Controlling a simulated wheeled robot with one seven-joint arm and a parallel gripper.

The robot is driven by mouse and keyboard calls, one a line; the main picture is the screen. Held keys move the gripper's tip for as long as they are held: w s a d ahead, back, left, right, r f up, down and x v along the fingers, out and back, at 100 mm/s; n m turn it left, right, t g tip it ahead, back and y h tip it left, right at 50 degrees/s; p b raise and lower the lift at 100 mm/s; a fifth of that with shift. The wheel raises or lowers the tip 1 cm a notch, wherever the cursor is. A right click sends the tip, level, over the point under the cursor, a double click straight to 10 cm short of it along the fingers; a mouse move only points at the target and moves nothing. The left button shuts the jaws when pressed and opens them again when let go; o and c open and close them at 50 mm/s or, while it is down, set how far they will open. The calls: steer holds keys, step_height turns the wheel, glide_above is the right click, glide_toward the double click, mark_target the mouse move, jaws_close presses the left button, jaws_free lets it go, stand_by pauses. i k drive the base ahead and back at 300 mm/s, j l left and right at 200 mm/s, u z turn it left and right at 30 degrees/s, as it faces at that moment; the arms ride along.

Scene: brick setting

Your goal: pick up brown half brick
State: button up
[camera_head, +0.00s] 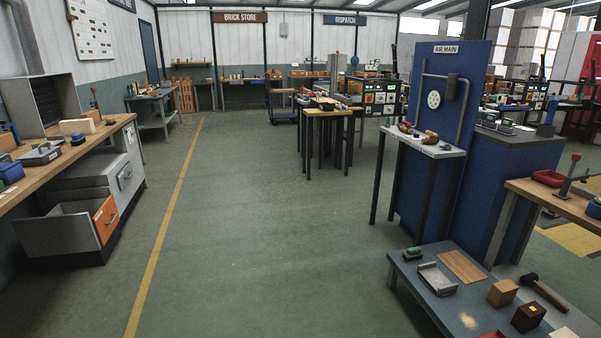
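A dark brown block (528,317), which looks like the brown half brick, sits on the low grey-blue table (412,272) at the lower right. It has a small light mark on its top. A lighter tan-brown block (502,292) of similar size stands just behind and left of it, apart from it. My gripper is not in view.
The low table also holds a hammer (543,292), a wooden board (461,266), a grey metal tray (437,279) and a green-topped tool (412,253). A blue AIR MAIN panel (455,130) stands behind. The green floor (260,240) in the middle is clear.

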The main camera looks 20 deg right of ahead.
mark_target(528, 317)
steer(key=i+z, duration=0.15)
steer(key=i, duration=0.4)
steer(key=i+j+z, duration=0.1)
steer(key=i, duration=0.5)
steer(key=i+j+z, duration=0.15)
steer(key=i, duration=0.4)
steer(key=i+z, duration=0.3)
steer(key=z, duration=0.15)
steer(key=i+j+z, duration=0.2)
steer(key=z, duration=0.25)
steer(key=i+j+z, duration=0.3)
steer(key=z, duration=0.15)
steer(key=i+j+z, duration=0.2)
steer(key=j+z, duration=0.25)
steer(key=i+j+z, duration=0.2)
steer(key=z, duration=0.25)
steer(key=i+j+z, duration=0.2)
steer(key=z, duration=0.25)
steer(key=k+j, duration=0.05)
steer(key=j, duration=0.05)
